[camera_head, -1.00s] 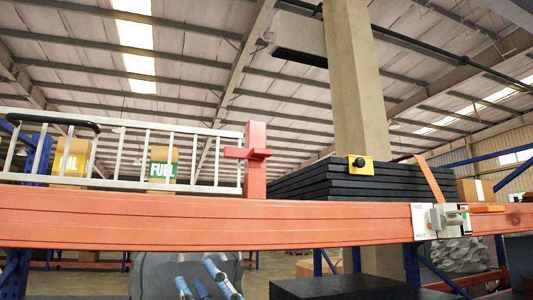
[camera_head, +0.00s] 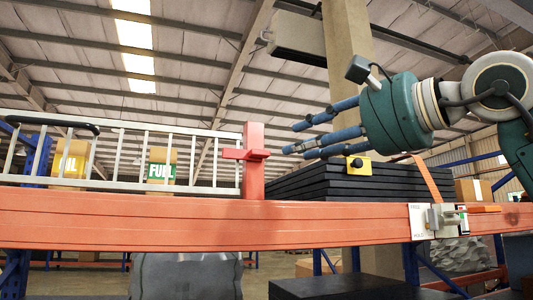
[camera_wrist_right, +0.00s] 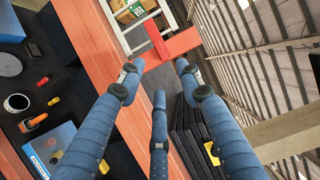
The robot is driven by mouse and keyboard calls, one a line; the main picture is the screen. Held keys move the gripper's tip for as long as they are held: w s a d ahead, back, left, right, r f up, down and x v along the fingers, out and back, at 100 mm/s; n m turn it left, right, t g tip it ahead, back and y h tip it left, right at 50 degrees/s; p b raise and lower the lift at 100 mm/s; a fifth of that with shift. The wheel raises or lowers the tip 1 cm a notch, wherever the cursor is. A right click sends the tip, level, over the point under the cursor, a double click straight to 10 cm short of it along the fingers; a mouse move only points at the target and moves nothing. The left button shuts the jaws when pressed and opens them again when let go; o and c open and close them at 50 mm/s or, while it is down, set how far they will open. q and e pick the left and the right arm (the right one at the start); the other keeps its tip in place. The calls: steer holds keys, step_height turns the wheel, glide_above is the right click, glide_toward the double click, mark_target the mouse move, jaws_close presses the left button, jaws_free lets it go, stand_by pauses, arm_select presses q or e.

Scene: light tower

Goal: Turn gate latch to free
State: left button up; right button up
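A latch plate (camera_head: 420,221) sits on the orange beam at the right of the head view; its small lettering seems to read FREE above HOLD. A grey latch lever (camera_head: 448,217) sticks out beside it. The white gate (camera_head: 130,153) stands at left, its end meeting a red post with a crosspiece (camera_head: 254,160); the post also shows in the right wrist view (camera_wrist_right: 165,45). My right gripper (camera_head: 298,138) is open and empty, fingers pointing left toward the post's crosspiece, apart from it. It is up and left of the latch plate. My left gripper is not in view.
The orange beam (camera_head: 150,220) spans the front. Black stacked sheets (camera_head: 315,182) with a yellow block with a black knob (camera_head: 358,165) lie behind my right gripper. The right wrist view shows a dark surface with a mug (camera_wrist_right: 17,103) and small items beyond the beam.

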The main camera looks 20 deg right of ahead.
mark_target(263, 155)
steer(key=p+x, duration=0.3)
steer(key=x, duration=0.7)
steer(key=shift+w+a+p, duration=0.3)
steer(key=shift+w, duration=0.15)
steer(key=shift+f, duration=0.1)
